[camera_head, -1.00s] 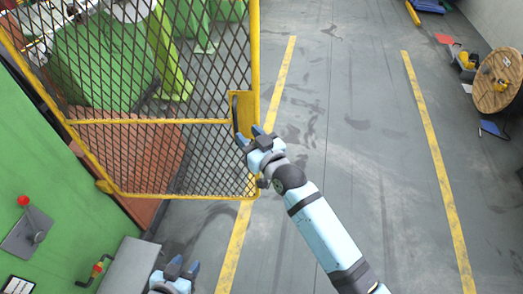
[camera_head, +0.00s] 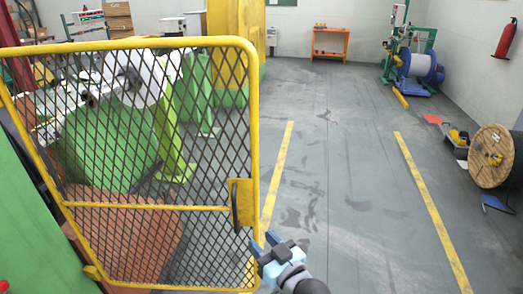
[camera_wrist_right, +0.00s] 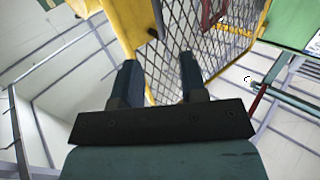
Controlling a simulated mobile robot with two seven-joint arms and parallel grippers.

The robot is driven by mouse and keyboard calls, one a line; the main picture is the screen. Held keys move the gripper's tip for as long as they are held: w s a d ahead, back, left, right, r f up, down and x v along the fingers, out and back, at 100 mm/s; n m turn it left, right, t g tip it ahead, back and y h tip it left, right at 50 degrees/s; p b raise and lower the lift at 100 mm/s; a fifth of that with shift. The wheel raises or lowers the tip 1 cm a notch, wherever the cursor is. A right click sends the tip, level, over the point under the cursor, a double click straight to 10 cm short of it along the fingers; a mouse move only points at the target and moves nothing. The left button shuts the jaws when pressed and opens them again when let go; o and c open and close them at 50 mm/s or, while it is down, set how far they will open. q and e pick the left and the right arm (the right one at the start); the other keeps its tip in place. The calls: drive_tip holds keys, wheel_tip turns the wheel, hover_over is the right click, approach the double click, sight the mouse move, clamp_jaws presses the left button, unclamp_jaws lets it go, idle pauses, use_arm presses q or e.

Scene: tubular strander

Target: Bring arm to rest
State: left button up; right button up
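My right gripper (camera_head: 263,241) is at the bottom middle of the head view, just below and right of the gate's yellow handle plate (camera_head: 241,203). Its two blue fingers stand apart with nothing between them. In the right wrist view the gripper (camera_wrist_right: 160,78) also shows spread, dark fingers. The yellow-framed mesh gate (camera_head: 150,207) fills the left of the head view. Part of the mesh gate (camera_wrist_right: 228,40) shows beyond the fingers in the wrist view. I cannot tell the exact gap between the fingers and the gate. My left gripper is not in view.
Behind the mesh stands green machinery (camera_head: 110,150). Clear grey floor (camera_head: 340,190) lies right of the gate between yellow lines. A wooden cable reel (camera_head: 490,155) stands at the right wall. An orange table (camera_head: 331,42) is at the back.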

drive_tip(key=s+d+f+m+g+h+p, duration=0.1)
drive_tip(key=s+d+f+m+g+h, duration=0.2)
drive_tip(key=s+d+f, duration=1.6)
drive_tip(key=s+f+m+h, duration=0.1)
drive_tip(key=s+h, duration=0.1)
drive_tip(key=h, duration=0.2)
drive_tip(key=shift+s+g, duration=0.15)
drive_tip(key=shift+g, duration=0.25)
